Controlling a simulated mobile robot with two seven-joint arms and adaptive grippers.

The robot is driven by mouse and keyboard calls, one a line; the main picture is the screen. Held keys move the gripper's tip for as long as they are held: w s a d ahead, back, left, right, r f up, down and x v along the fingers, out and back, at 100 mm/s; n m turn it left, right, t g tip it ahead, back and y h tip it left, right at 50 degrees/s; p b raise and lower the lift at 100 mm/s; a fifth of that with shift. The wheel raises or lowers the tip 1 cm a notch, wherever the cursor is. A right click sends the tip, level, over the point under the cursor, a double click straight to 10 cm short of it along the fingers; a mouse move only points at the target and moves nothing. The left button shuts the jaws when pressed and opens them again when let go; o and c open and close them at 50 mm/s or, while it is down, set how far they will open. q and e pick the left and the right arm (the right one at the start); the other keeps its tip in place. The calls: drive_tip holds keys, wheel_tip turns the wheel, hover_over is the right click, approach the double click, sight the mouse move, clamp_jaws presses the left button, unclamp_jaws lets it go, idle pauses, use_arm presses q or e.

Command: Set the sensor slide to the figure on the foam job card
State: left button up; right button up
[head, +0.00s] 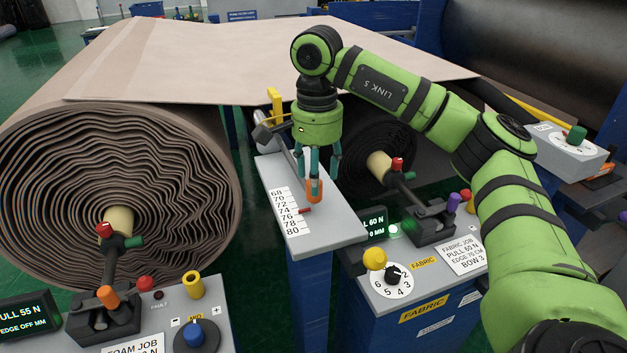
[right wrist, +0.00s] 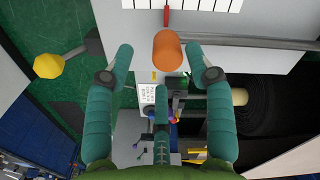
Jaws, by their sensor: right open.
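The sensor slide's orange knob (head: 315,191) stands on a grey post top beside a printed scale (head: 286,211) running from 68 to 80. Its red pointer (head: 305,211) lies near 74 to 76. My right gripper (head: 320,172) is open, pointing down at the knob. In the right wrist view the knob (right wrist: 168,50) appears between the spread fingertips (right wrist: 160,58), with gaps on both sides. The foam job card (head: 134,346) is cut off at the bottom edge, so its slide figure is hidden. My left gripper is out of view.
A large brown foam roll (head: 110,190) stands left, a dark fabric roll (head: 378,150) behind right. The fabric job card (head: 461,254) reads edge 75 cm. A yellow knob (head: 374,258) and dial (head: 392,278) sit right of the post. A rail runs behind the knob.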

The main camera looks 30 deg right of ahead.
sight(304, 182)
drive_tip(key=shift+w+f+p, duration=0.15)
drive_tip(key=shift+f, duration=0.5)
drive_tip(key=shift+w+f+p, duration=0.15)
drive_tip(key=shift+f, duration=1)
drive_tip(key=c, duration=0.8)
clamp_jaws()
drive_tip(key=shift+w, duration=0.45)
drive_tip(key=w, duration=0.1)
drive_tip(key=w+d+p, duration=0.1)
drive_tip(key=w, duration=0.1)
drive_tip(key=shift+w+r, duration=0.15)
drive_tip(key=shift+w+d+f, duration=0.15)
drive_tip(key=shift+w, duration=0.45)
drive_tip(key=shift+w+d+f, duration=0.1)
drive_tip(key=shift+w+f, duration=0.05)
drive_tip(key=shift+w, duration=0.45)
drive_tip(key=shift+s, duration=0.1)
drive_tip(key=shift+s+r, duration=0.1)
drive_tip(key=shift+s, duration=0.05)
drive_tip(key=o, duration=0.8)
unclamp_jaws()
drive_tip(key=shift+s+a, duration=0.1)
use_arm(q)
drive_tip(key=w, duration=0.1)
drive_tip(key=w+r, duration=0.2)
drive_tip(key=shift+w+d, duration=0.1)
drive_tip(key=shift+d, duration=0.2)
use_arm(e)
wheel_tip(304, 182, up, 12)
